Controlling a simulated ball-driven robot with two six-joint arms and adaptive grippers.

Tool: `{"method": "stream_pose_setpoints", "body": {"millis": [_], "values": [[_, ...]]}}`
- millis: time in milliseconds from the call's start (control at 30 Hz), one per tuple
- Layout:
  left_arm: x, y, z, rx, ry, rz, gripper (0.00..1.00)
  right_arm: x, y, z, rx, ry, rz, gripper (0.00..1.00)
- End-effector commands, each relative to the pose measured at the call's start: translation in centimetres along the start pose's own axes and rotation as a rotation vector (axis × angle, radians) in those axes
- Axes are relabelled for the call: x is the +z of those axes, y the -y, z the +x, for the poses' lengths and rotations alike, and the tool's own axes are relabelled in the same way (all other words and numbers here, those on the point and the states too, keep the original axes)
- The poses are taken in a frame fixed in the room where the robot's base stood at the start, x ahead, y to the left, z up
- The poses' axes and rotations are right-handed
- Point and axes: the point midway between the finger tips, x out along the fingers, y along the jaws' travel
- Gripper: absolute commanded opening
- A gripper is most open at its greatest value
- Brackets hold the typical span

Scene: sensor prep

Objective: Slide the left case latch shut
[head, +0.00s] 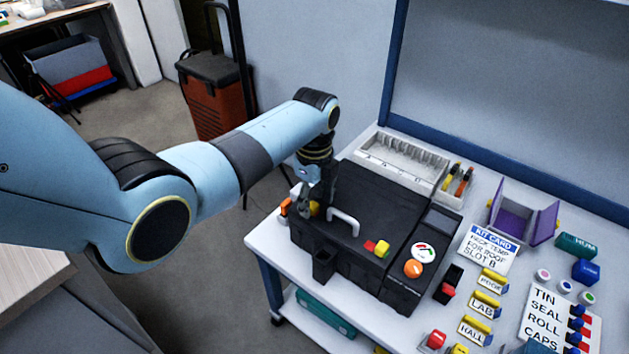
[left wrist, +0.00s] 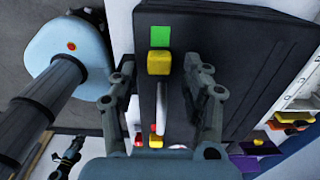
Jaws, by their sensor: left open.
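The black case (head: 347,255) stands closed on the white table, with a white handle (head: 343,222) on it. The left latch has a yellow knob (head: 314,208). In the left wrist view this knob (left wrist: 159,63) has a green patch (left wrist: 160,37) bare on its far side. The right latch knob (head: 382,249) is yellow with red showing to its left. My left gripper (head: 308,205) is open, its fingers on either side of the left knob; contact cannot be told. A small dark jointed part, apparently my right gripper (left wrist: 72,151), shows at the left wrist view's lower left.
An orange round knob (head: 413,268) and a white dial (head: 423,252) sit on the case's right part. A white divided tray (head: 402,160) is behind the case. A purple bin (head: 510,218), kit card (head: 487,247) and labelled blocks crowd the right.

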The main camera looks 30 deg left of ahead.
Motion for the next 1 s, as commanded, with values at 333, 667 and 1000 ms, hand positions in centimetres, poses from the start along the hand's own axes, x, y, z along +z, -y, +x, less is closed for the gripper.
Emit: {"method": "stream_pose_setpoints", "body": {"millis": [333, 667, 1000], "values": [[0.0, 0.0, -7.5, -0.003, 0.000, 0.001, 0.48, 0.0, 0.2, 0.0, -0.002, 0.000, 0.001, 0.00], [-0.1, -0.1, -10.7, 0.000, -0.001, 0.000, 0.48, 0.0, 0.2, 0.0, -0.003, 0.001, 0.001, 0.00], [0.0, -0.1, -10.7, 0.001, -0.001, 0.000, 0.48, 0.0, 0.3, 0.0, -0.003, 0.001, 0.001, 0.00]]}}
